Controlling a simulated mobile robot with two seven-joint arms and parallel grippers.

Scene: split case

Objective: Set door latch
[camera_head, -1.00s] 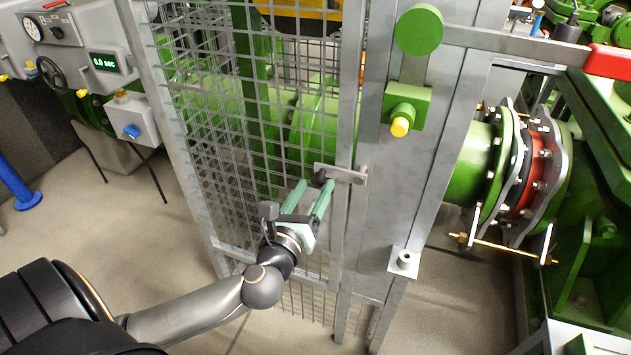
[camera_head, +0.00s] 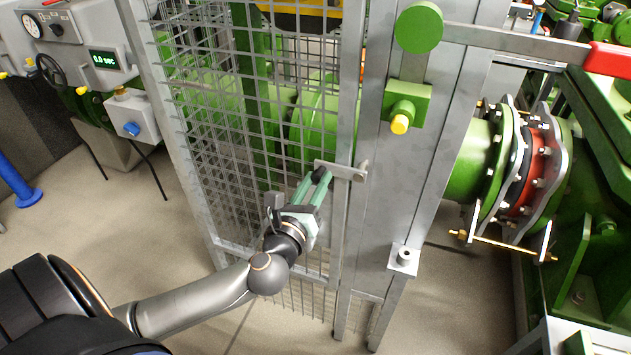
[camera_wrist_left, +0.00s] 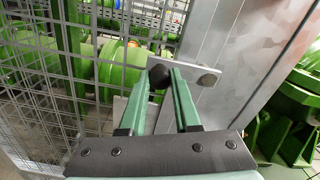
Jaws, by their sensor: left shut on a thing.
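The door latch (camera_head: 342,170) is a short flat metal bar at the edge of the mesh door (camera_head: 215,130), with a dark knob (camera_head: 318,175) at its left end. It lies nearly level; the wrist view shows the bar (camera_wrist_left: 184,68) with a round bolt at its right end, in front of the grey post. My left gripper (camera_head: 317,178) has its green fingers on either side of the dark knob and is shut on it. In the wrist view the knob (camera_wrist_left: 158,76) sits between the fingertips (camera_wrist_left: 160,80). My right gripper is not in view.
A wide grey post (camera_head: 400,210) stands right of the door, with a green block and yellow button (camera_head: 400,124). A lever with a red handle (camera_head: 608,59) extends right above it. A green flanged pipe (camera_head: 475,165) lies further right. Open floor (camera_head: 110,230) is at the left.

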